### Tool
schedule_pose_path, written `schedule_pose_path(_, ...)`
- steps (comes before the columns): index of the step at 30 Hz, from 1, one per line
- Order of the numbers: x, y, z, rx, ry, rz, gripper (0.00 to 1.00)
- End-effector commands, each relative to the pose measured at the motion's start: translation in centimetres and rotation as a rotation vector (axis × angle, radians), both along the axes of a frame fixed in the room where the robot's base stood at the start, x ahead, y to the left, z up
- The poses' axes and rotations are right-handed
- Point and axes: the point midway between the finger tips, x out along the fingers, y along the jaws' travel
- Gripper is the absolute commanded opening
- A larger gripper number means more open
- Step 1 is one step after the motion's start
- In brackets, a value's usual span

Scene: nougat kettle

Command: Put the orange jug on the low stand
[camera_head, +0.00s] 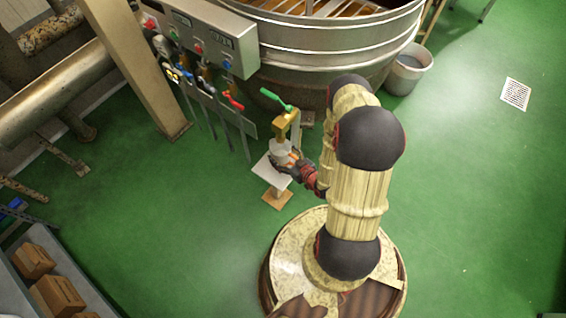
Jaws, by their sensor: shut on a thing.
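The orange jug (282,152) shows small in the head view, with a pale upper part and some orange at its right side. My gripper (284,164) comes in from the lower right and is shut on it, hiding its lower part. The low stand has a white square top (267,171) and a wooden base (277,200). The jug and gripper appear over the right part of the stand's top. I cannot tell whether the jug touches the top.
A brass tap with a green lever (276,98) is right above the jug. Behind it stands a large steel kettle (335,45). A control box (205,35) and coloured valves are at upper left. A grey bucket (408,68) stands at right.

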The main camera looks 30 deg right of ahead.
Motion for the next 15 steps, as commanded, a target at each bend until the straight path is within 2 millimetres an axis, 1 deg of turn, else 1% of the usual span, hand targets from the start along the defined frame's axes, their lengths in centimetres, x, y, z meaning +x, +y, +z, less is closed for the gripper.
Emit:
schedule_pose_path(1, 0.0, 0.0, -0.8, 0.0, -0.001, 0.0, 0.35)
schedule_pose_path(7, 0.1, 0.0, -2.1, -0.001, -0.002, -0.001, 0.35)
schedule_pose_path(12, 0.0, 0.0, -4.5, -0.001, -0.001, 0.0, 0.35)
schedule_pose_path(15, 0.0, 0.0, -5.2, -0.001, -0.001, 0.0, 0.35)
